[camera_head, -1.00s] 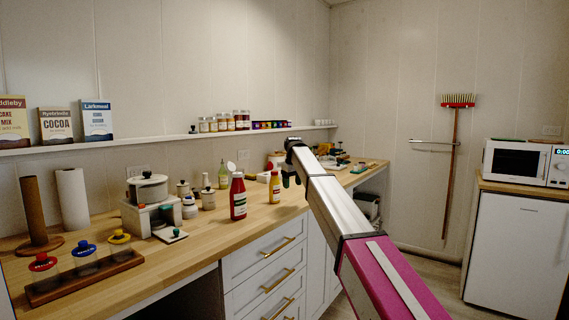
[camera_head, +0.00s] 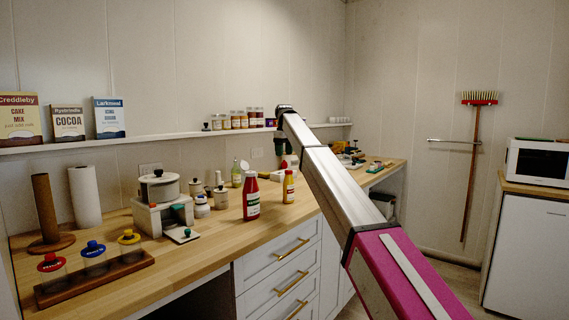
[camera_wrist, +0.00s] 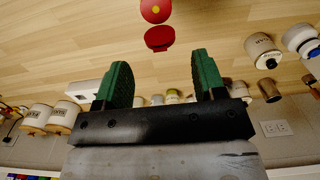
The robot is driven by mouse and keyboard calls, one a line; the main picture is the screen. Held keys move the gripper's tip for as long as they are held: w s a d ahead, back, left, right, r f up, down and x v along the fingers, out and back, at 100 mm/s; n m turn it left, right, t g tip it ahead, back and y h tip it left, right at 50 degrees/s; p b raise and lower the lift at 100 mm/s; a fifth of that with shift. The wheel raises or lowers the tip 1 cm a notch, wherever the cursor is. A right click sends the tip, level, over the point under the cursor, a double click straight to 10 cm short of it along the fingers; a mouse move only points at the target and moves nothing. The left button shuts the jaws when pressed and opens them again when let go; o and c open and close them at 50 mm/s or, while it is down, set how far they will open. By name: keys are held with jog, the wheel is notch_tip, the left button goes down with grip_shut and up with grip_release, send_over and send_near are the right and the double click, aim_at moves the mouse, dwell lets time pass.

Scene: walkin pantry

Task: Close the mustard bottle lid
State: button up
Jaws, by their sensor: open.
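The mustard bottle (camera_head: 288,188) is the small yellow bottle standing upright on the wooden counter, right of a red bottle (camera_head: 251,199). Its lid is too small to judge in the head view. In the wrist view a red cap with a yellow centre (camera_wrist: 155,10) shows at the top edge, with a red flap-like disc (camera_wrist: 159,38) beside it; these look like the bottle's top with its lid open. My gripper (camera_wrist: 161,64) is open and empty. Its green fingers are on either side below the red disc in the picture, not touching it. In the head view it hangs above the counter, near the yellow bottle.
A white appliance (camera_head: 162,212) and a wooden rack (camera_head: 95,279) are farther left. A wall shelf (camera_head: 180,136) runs behind. Counter in front of the bottles is clear.

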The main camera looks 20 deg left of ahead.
aim_at(285, 166)
notch_tip(285, 166, down, 5)
jog(key=shift+f, duration=0.1)
jog(key=c, duration=0.9)
jog(key=shift+d, duration=0.1)
jog(key=shift+s+d+t+y, duration=0.25)
jog(key=shift+d+t+y, duration=0.1)
jog(key=shift+y, duration=0.45)
jog(key=shift+s+d+t+y, duration=0.1)
jog(key=shift+d+t+y, duration=0.15)
jog(key=shift+y, duration=0.3)
jog(key=shift+s+d+t+y, duration=0.1)
jog(key=shift+t+y, duration=0.1)
jog(key=shift+y, duration=0.35)
jog(key=shift+s+d+f+t+y, duration=0.1)
jog(key=shift+d+t+y, duration=0.15)
jog(key=shift+y, duration=0.5)
jog(key=shift+d+f+t+y, duration=0.1)
jog(key=shift+t+y, duration=0.25)
jog(key=shift+y, duration=0.35)
jog(key=shift+s+d+f+t+y, duration=0.1)
jog(key=shift+d+t+y, duration=0.15)
jog(key=shift+y, duration=0.5)
jog(key=shift+w, duration=0.1)
